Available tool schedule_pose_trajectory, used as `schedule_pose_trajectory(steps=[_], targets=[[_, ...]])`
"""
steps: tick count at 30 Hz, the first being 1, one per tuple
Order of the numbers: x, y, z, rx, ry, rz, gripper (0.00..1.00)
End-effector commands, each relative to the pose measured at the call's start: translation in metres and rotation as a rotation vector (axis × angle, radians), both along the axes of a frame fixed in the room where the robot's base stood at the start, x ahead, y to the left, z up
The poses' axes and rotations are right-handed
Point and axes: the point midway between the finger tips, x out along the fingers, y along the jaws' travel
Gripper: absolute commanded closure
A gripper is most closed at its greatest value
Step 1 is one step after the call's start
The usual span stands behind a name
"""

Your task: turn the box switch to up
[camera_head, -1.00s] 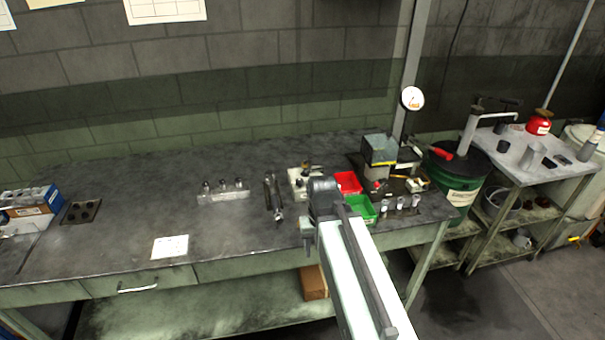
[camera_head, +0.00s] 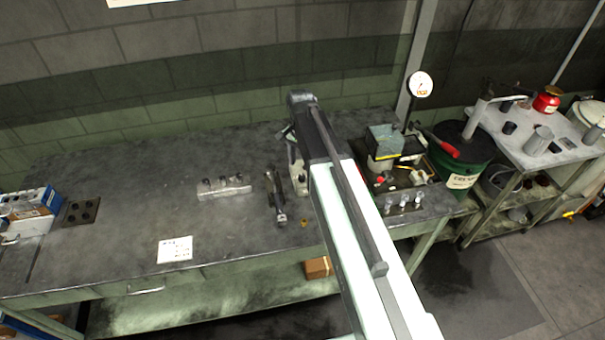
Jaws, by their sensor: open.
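A cream box (camera_head: 299,179), which looks like the box switch, stands on the workbench in the head view. My arm covers its right side, and I cannot tell its switch position. My arm reaches up across the picture, with its wrist above and behind the box. My gripper (camera_head: 287,134) shows small and dark at the wrist's lower left, just above the box in the picture. It is open and seems empty. I cannot tell whether it touches the box.
A dark metal tool (camera_head: 275,195) lies left of the box, and a small brass piece (camera_head: 304,223) lies near the bench's front edge. The left bench surface (camera_head: 130,185) is mostly clear.

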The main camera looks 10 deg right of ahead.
Motion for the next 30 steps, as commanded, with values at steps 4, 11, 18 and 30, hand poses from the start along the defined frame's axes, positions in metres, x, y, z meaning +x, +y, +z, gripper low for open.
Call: schedule_pose_trajectory(steps=[4, 11, 18, 30], targets=[[0.0, -0.004, -0.035, 0.0, 0.0, -0.005, 0.51], [0.0, -0.006, -0.064, 0.0, 0.0, -0.008, 0.51], [0.0, -0.007, -0.062, 0.0, 0.0, -0.009, 0.51], [0.0, -0.008, -0.062, 0.001, -0.001, -0.008, 1.0]])
